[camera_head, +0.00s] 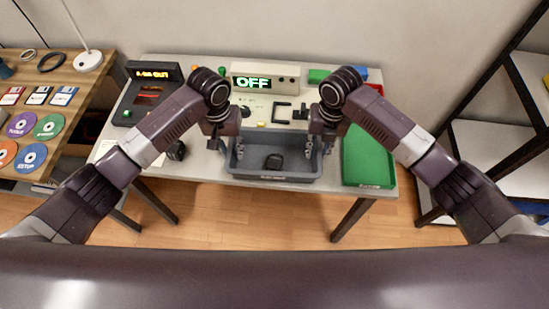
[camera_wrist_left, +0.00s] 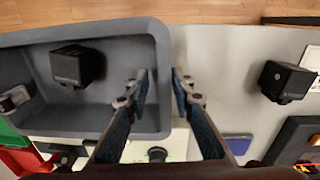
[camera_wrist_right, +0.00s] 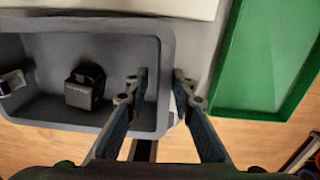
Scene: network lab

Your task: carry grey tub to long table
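The grey tub (camera_head: 300,184) is level at the front middle of the white table, with a black block (camera_head: 273,162) inside. My left gripper (camera_head: 238,151) is at its left end wall, and my right gripper (camera_head: 308,150) is at its right end wall. In the left wrist view the fingers (camera_wrist_left: 161,78) sit close on both sides of the tub's wall (camera_wrist_left: 158,45), one inside and one outside. The right wrist view shows the same, with the fingers (camera_wrist_right: 160,78) closed about the wall (camera_wrist_right: 166,50). I cannot tell whether the tub touches the tabletop. Which table is the long one is unclear.
A green tray (camera_head: 368,160) lies close right of the tub. A display box reading OFF (camera_head: 265,77) and a dark console (camera_head: 150,95) stand behind and left. A wooden table (camera_head: 85,80) with discs and floppies is at left, a shelf (camera_head: 490,145) at right. The front floor is open.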

